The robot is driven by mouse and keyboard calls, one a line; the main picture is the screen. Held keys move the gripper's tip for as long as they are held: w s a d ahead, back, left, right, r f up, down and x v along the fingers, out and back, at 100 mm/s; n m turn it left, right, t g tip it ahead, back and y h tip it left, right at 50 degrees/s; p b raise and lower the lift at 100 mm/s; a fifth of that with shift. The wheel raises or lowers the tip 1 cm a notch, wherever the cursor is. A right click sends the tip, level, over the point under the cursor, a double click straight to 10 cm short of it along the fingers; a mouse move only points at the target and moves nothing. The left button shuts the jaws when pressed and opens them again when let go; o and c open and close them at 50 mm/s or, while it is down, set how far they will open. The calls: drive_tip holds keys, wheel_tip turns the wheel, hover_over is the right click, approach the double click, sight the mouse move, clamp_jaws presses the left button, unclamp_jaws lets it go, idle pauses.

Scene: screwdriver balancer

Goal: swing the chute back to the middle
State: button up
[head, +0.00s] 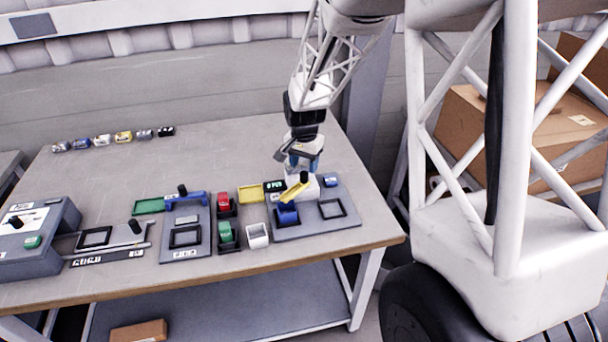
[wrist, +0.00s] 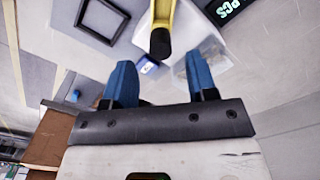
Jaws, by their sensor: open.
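The yellow chute (head: 293,194) sits at the white dispenser box (head: 302,187) on the right-hand grey station. My gripper (head: 304,164) is above and just behind the dispenser, fingers pointing down. In the wrist view my gripper (wrist: 160,78) has its two blue fingers apart with nothing between the tips. The knob (wrist: 160,42) and part of the chute (wrist: 163,10) appear beyond the gap between them. Contact is not visible.
An empty black square frame (head: 332,208) lies on the station right of the blue bin. A PCS display (head: 274,186) and yellow tray (head: 250,193) are to the left. The back table is mostly clear.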

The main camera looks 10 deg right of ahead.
sight(304, 173)
drive_tip(key=shift+f, duration=2.3)
drive_tip(key=shift+c, duration=0.4)
clamp_jaws()
